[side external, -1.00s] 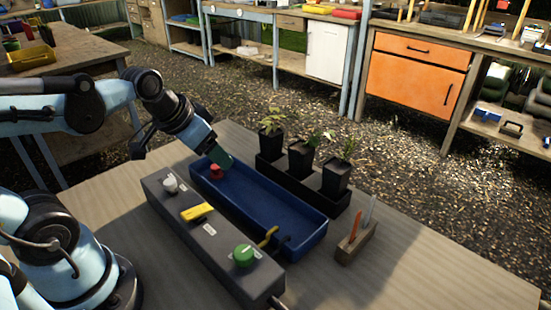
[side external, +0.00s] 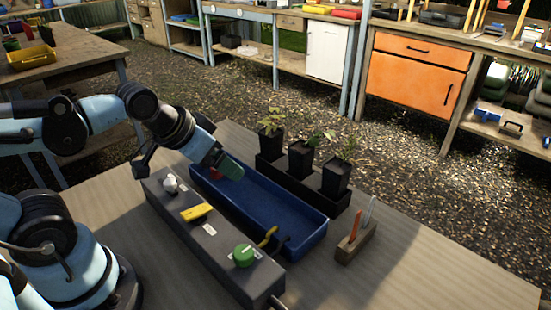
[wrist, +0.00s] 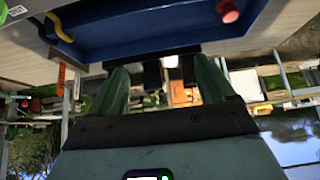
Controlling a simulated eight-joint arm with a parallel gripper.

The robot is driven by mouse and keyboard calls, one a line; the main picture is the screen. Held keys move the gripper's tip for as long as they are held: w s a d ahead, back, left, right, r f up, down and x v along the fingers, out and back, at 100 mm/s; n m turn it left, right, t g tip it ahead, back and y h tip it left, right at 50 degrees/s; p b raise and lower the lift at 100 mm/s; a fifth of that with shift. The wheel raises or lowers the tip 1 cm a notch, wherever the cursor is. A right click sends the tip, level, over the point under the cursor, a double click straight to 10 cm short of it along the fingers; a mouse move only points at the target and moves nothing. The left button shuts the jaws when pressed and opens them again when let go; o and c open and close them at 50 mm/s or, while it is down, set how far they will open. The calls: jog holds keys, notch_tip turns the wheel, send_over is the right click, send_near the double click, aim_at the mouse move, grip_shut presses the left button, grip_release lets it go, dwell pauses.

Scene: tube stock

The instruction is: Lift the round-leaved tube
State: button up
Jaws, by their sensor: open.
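Three black tubes with plants stand upright in a black rack (side external: 283,178) behind the blue trough: a left tube (side external: 271,148), a middle tube (side external: 301,161) and a right tube (side external: 335,178). Their leaves are small in the picture, so I cannot tell surely which plant is round-leaved. My gripper (side external: 234,172) is over the left end of the trough, to the left of the rack and apart from all tubes. In the wrist view my gripper (wrist: 158,68) shows two green fingers spread apart with nothing held between them.
In front is a grey box (side external: 213,243) with a green knob (side external: 243,255). A wooden block (side external: 350,250) with upright tools stands right. The table's right front is clear.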

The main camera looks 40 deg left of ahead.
notch_tip(320, 180, up, 5)
jog(key=g, duration=0.7)
send_over(301, 145)
jog(key=s, duration=0.1)
jog(key=shift+a+f, duration=0.1)
jog(key=shift+f, duration=0.05)
jog(key=shift+w+f, duration=0.55)
notch_tip(301, 145, down, 6)
jog(key=shift+f, duration=0.15)
jog(key=shift+s+d+f, duration=0.1)
jog(key=shift+d+f, duration=0.05)
jog(key=shift+f, duration=1.25)
jog(key=shift+s+d+f, duration=0.1)
jog(key=shift+d+f, duration=0.05)
jog(key=shift+f, duration=1.25)
